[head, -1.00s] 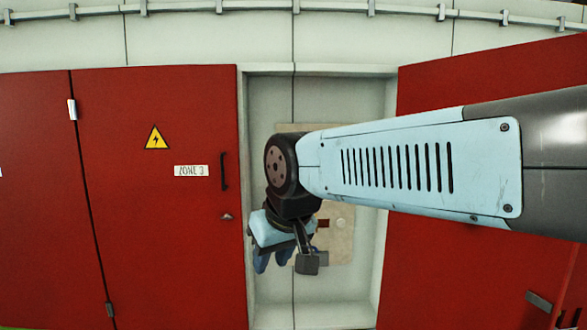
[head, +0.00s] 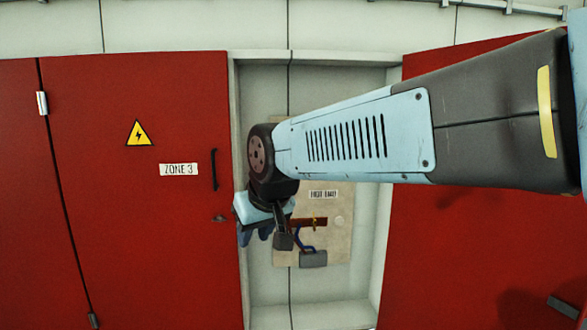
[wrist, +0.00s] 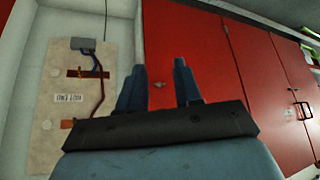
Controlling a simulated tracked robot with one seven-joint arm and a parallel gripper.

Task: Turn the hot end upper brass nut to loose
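A beige panel (head: 338,248) labelled "HOT END" hangs in the open recess; it also shows at the left of the wrist view (wrist: 48,140). It carries a reddish copper bar (head: 308,222) with a small brass-coloured part near its middle. The bar also shows in the wrist view (wrist: 88,73). The upper brass nut cannot be made out clearly, and my arm hides the panel's upper left. My gripper (wrist: 160,82) has its two fingers apart, with nothing between them. In the head view, my gripper (head: 255,235) hangs left of the panel, near the red door's edge.
A grey box (head: 313,258) with blue cables sits at the panel's lower edge. A closed red door (head: 140,230) labelled "ZONE 3" stands left of the recess (head: 265,285). Another red door (head: 440,270) stands to the right. The recess floor looks clear.

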